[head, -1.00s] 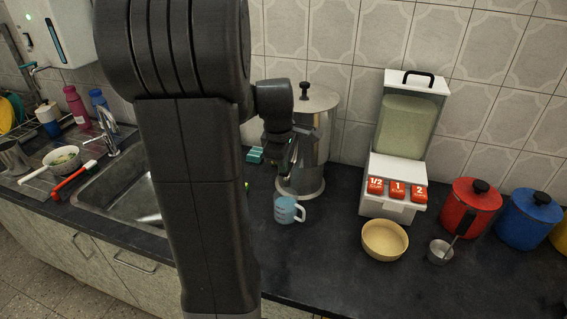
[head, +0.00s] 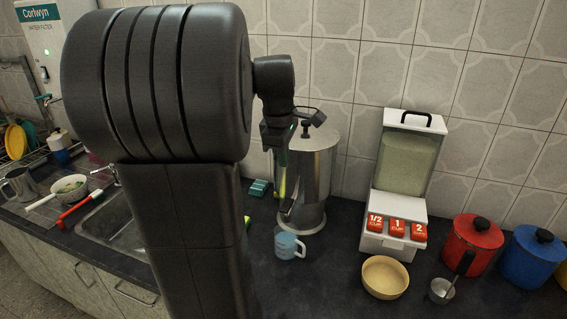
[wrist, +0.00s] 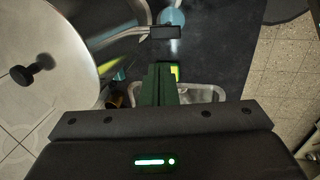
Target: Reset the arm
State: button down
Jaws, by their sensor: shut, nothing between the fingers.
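My gripper (wrist: 160,72) is shut and empty; its dark green fingers show together in the middle of the wrist view. The urn's round lid with a black knob (wrist: 38,72) fills the left of the wrist view.
A white dispenser (head: 402,180) with red buttons stands right of the urn. A sink (head: 115,222) lies left. The tiled wall closes the back.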

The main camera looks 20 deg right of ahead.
send_over(285, 208)
jog(key=f, duration=1)
jog(key=shift+s+a+f+p, duration=0.1)
jog(key=shift+s+a+p, duration=0.15)
jog(key=shift+s+p, duration=0.15)
jog(key=shift+w+d+g, duration=0.1)
jog(key=shift+d+g, duration=0.1)
jog(key=shift+g, duration=0.2)
jog(key=shift+w+d+f+g+y, duration=0.1)
jog(key=shift+w+f+g+y, duration=0.1)
jog(key=shift+w+g+y, duration=0.35)
notch_tip(285, 208, up, 6)
jog(key=shift+s+r+b, duration=0.25)
jog(key=shift+b, duration=0.05)
jog(key=shift+f, duration=0.15)
